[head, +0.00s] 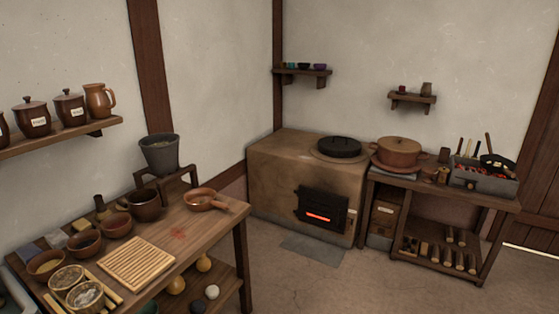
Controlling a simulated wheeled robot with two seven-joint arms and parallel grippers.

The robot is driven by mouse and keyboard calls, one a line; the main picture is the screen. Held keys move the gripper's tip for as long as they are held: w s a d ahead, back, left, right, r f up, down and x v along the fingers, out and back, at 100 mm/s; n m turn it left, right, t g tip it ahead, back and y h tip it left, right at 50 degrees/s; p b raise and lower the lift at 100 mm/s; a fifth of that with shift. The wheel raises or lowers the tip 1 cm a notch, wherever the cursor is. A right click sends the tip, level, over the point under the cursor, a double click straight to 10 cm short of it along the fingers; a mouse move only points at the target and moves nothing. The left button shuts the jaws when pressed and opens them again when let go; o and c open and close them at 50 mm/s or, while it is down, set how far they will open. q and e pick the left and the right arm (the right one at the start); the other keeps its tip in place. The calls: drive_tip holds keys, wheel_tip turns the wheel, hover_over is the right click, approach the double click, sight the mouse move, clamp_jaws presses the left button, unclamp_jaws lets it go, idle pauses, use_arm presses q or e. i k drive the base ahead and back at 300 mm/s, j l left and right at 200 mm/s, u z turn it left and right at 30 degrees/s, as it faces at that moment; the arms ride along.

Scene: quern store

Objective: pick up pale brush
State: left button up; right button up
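I cannot pick out a pale brush with certainty. Neither of my grippers is in view.
The wooden table (205,232) carries several bowls (117,226), a slatted board (137,263) and a handled pan (201,200). A grey bucket (160,153) stands behind. A stove (270,180) with a glowing opening and a side bench (445,194) stand beyond. The floor (350,280) is open.

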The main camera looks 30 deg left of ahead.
sight(102, 211)
drive_tip(key=i+u, duration=0.4)
drive_tip(key=i+l+u, duration=0.2)
drive_tip(key=i+u, duration=0.15)
drive_tip(key=i+l+u, duration=0.25)
drive_tip(key=u, duration=0.15)
drive_tip(key=i+l, duration=0.05)
